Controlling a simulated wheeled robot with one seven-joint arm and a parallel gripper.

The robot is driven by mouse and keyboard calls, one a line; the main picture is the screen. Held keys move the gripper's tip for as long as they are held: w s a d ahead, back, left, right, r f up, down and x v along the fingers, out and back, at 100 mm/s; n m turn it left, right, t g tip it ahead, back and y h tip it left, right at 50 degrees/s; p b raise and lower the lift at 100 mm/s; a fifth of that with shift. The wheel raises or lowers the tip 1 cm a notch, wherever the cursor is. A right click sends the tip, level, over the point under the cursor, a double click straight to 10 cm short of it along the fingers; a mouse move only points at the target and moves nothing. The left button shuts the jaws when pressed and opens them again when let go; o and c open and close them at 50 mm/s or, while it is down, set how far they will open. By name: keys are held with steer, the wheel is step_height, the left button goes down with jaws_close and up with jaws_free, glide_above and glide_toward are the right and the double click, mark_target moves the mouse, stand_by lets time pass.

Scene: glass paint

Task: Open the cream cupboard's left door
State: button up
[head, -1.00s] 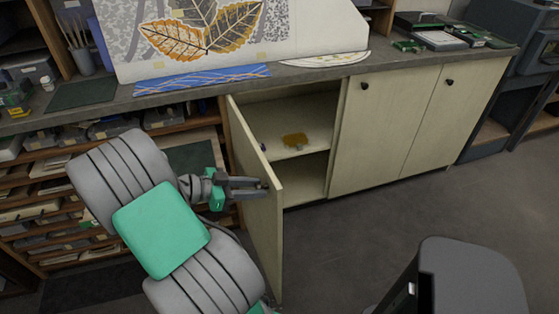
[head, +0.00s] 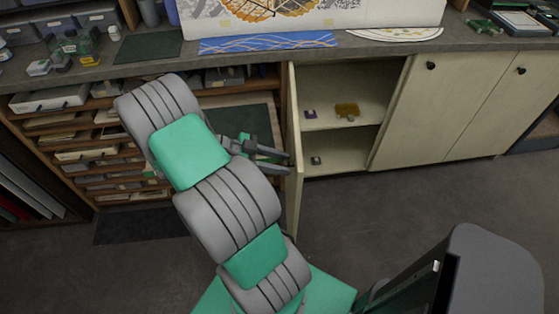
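The cream cupboard (head: 388,118) stands under the grey worktop. Its left door (head: 293,205) is swung wide open and shows nearly edge-on, standing out from the cupboard front. The open bay shows two levels with a shelf (head: 330,118). My gripper (head: 287,160) is on the outer, left side of the door, fingers pointing right at it. The two fingers are apart with a gap between them, and nothing shows in the gap. Their tips overlap the door in the picture; I cannot tell whether they touch it. The left door's knob is not visible.
A small purple thing (head: 310,114) and an ochre patch (head: 347,109) are on the shelf; a small grey thing (head: 316,160) is below. The other cream doors (head: 480,110) are shut. A wooden rack (head: 75,135) stands left. Open floor (head: 400,205) lies in front.

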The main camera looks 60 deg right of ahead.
steer(key=shift+o, duration=1.4)
steer(key=p+v, duration=0.7)
steer(key=shift+w+a+r, duration=0.2)
steer(key=shift+w, duration=0.1)
